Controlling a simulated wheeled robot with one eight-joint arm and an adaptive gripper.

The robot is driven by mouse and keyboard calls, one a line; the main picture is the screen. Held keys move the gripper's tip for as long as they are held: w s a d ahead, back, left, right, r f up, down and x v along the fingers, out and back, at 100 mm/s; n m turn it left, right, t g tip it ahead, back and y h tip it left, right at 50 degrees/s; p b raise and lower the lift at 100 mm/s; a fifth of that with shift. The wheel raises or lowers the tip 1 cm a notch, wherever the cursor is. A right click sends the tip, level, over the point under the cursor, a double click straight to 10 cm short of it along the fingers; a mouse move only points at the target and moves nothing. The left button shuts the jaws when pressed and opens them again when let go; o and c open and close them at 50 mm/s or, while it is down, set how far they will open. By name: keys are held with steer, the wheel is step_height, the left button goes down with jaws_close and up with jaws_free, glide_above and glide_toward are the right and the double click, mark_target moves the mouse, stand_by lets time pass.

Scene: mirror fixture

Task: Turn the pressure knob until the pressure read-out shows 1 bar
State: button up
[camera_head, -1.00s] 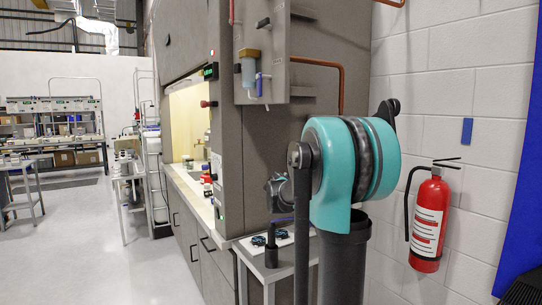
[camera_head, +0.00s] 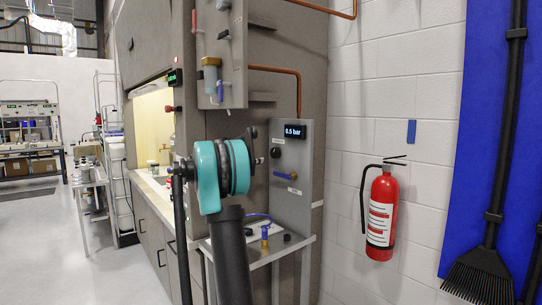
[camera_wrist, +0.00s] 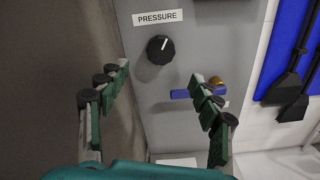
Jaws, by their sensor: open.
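The black pressure knob (camera_wrist: 160,49) is on a grey panel (camera_wrist: 203,45) under a white "PRESSURE" label (camera_wrist: 158,18) in the wrist view. Its white mark points up and slightly right. My gripper (camera_wrist: 162,74) is open and empty, its green fingers apart on either side. The knob is ahead of and slightly above the gap between the fingertips, apart from them. In the head view the pressure read-out (camera_head: 295,131) shows 0.5 bar, and the small dark knob (camera_head: 275,152) is below it.
A blue-handled valve (camera_wrist: 185,94) is below the knob, partly behind the right finger. A small bench (camera_head: 262,255) stands below the panel. A red fire extinguisher (camera_head: 381,215) hangs on the right wall, with a broom (camera_head: 482,270) farther right. Open floor (camera_head: 40,235) lies left.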

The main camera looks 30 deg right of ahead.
mark_target(273, 153)
steer(key=d, duration=1.1)
steer(key=shift+w+d, duration=0.15)
steer(key=shift+w, duration=0.2)
steer(key=c, duration=1.2)
